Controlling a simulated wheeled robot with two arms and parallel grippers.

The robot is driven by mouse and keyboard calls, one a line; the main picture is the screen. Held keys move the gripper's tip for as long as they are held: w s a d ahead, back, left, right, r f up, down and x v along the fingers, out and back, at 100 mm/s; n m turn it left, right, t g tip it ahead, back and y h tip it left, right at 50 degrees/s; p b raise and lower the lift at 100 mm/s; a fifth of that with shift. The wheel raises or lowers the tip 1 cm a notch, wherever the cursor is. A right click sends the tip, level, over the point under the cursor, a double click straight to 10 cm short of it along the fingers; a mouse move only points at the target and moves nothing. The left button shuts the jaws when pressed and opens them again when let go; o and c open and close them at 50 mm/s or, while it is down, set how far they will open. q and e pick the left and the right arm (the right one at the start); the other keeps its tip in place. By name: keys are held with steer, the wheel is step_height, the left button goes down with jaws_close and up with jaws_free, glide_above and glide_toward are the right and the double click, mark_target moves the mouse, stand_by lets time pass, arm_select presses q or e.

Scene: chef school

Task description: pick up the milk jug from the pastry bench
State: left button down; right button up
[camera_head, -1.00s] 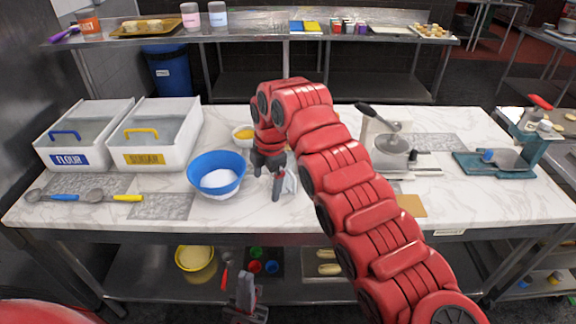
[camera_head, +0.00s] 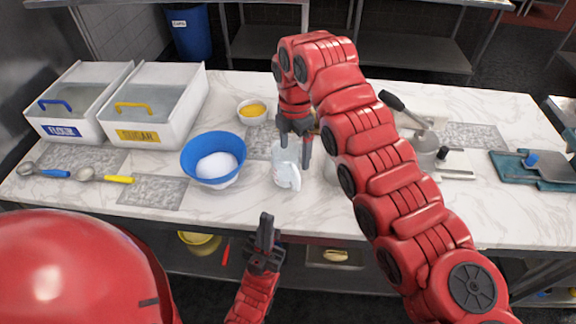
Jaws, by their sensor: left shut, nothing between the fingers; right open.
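The milk jug (camera_head: 286,171), pale and see-through with a white handle, stands upright on the marble pastry bench (camera_head: 340,215) to the right of the blue bowl. My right gripper (camera_head: 295,150) points down at the jug with its fingers open. One finger is at the jug's rim and the other is just to its right. I cannot tell whether the fingers touch it or straddle it. My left gripper (camera_head: 265,228) is shut and empty, pointing up in front of the bench's front edge.
A blue bowl (camera_head: 200,155) of white powder stands close left of the jug. A small bowl of yellow food (camera_head: 252,111) is behind it. Flour and sugar bins (camera_head: 150,105) and two scoops are left.

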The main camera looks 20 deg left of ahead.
mark_target(295, 170)
step_height(295, 170, down, 8)
steer(key=shift+w+r+p, duration=0.1)
steer(key=shift+w+p, duration=0.05)
steer(key=shift+p, duration=1)
step_height(295, 170, down, 5)
steer(key=shift+r+p, duration=0.1)
steer(key=shift+p, duration=0.85)
steer(key=shift+f, duration=0.35)
jaws_close()
